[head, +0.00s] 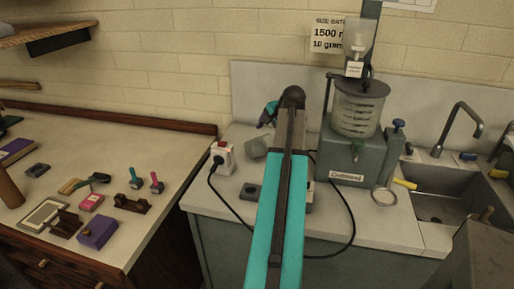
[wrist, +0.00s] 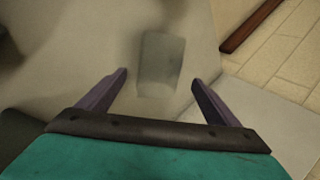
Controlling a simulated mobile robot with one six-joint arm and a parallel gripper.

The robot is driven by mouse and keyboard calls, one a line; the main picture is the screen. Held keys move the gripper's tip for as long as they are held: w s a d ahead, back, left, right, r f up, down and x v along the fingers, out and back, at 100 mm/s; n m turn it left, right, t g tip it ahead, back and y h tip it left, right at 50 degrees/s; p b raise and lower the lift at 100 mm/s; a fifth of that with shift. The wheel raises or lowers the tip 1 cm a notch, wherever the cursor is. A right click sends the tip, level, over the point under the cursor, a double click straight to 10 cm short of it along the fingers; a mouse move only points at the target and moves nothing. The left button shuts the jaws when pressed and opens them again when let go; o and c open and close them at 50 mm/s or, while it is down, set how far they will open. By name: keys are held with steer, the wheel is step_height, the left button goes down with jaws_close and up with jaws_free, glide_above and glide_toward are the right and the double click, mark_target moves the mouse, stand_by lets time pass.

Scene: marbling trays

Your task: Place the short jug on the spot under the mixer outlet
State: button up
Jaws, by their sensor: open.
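A pale grey, see-through vessel, which looks like the short jug (head: 256,146), is on the grey counter, left of my arm. In the wrist view the jug (wrist: 161,60) shows blurred ahead of and between my fingertips; I see no contact. My gripper (head: 268,114) is partly hidden behind my arm, just above the jug in the picture. In the wrist view my gripper (wrist: 159,77) has its two purple fingers wide apart, with nothing held. The mixer (head: 355,140) stands right of my arm, with a clear ribbed tank and a small green outlet (head: 357,151) at its front. I cannot make out a marked spot beneath it.
A white socket box (head: 222,158) has a black cable (head: 350,235) looping across the counter front. A small dark block (head: 250,191) lies left of my arm. Tools lie on the left bench.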

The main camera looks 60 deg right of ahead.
mark_target(265, 142)
steer(key=shift+p+x, duration=0.7)
steer(key=shift+x, duration=1.75)
steer(key=shift+a+f, duration=0.15)
steer(key=shift+f, duration=0.25)
steer(key=c, duration=1.3)
steer(key=shift+r, duration=0.2)
steer(key=shift+w+r+b, duration=0.1)
steer(key=shift+r+b, duration=0.45)
steer(key=shift+r, duration=1.25)
steer(key=s+a+r+b, duration=0.1)
steer(key=s+a+b, duration=0.1)
steer(key=s+a, duration=0.7)
steer(key=a, duration=0.4)
steer(key=shift+r, duration=0.3)
